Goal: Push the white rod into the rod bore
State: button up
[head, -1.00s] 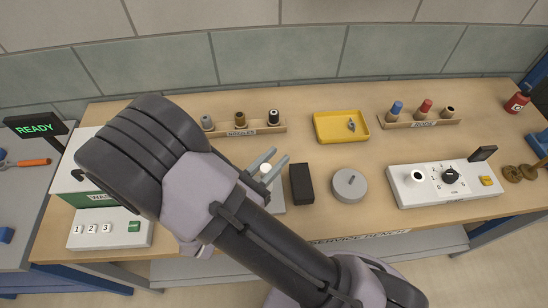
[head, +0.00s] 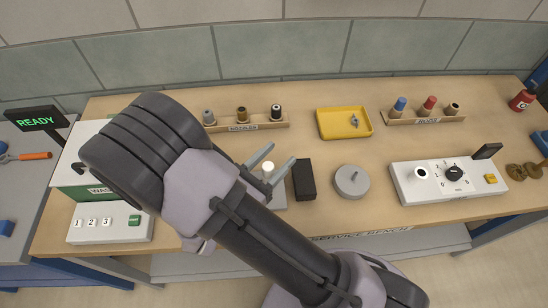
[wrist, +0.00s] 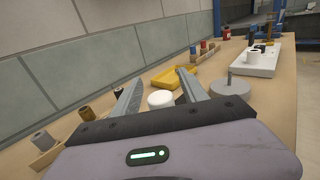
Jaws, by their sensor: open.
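A white round piece, apparently the top of the white rod (head: 268,166), shows between my gripper's fingers. It also shows in the wrist view (wrist: 160,98), where its lower part is hidden by my gripper body. My gripper (head: 283,152) is open, with one finger on each side of the white piece and gaps visible beside it. A grey plate (head: 279,203) lies beneath the gripper, mostly hidden by my arm. I cannot make out the rod bore or how far the rod sits in it.
A black block (head: 304,180) and a grey disc with a pin (head: 351,182) stand just right of my gripper. Behind are a nozzle rack (head: 246,127), a yellow tray (head: 343,134) and a rod rack (head: 425,121). A white dial panel (head: 448,192) is farther right.

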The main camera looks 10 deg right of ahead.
jog(key=p+v, duration=0.3)
jog(key=v, duration=1.4)
jog(key=shift+s, duration=0.2)
jog(key=d+r+m+g+y+b, duration=0.2)
jog(key=d+r+m+g, duration=0.1)
jog(key=d+m+g, duration=0.4)
jog(key=d+r+m+g+y+b, duration=0.1)
jog(key=d+r+m+g+y, duration=0.15)
jog(key=d+m+g, duration=0.45)
notch_tip(320, 180, up, 8)
jog(key=s+d+m+t+y+b, duration=0.1)
jog(key=d+m+t+y+b, duration=0.2)
jog(key=m, duration=1.4)
jog(key=t+y, duration=0.4)
jog(key=y, duration=0.3)
jog(key=shift+s+t+y, duration=0.25)
jog(key=shift+t+y, duration=0.05)
jog(key=shift+y, duration=0.05)
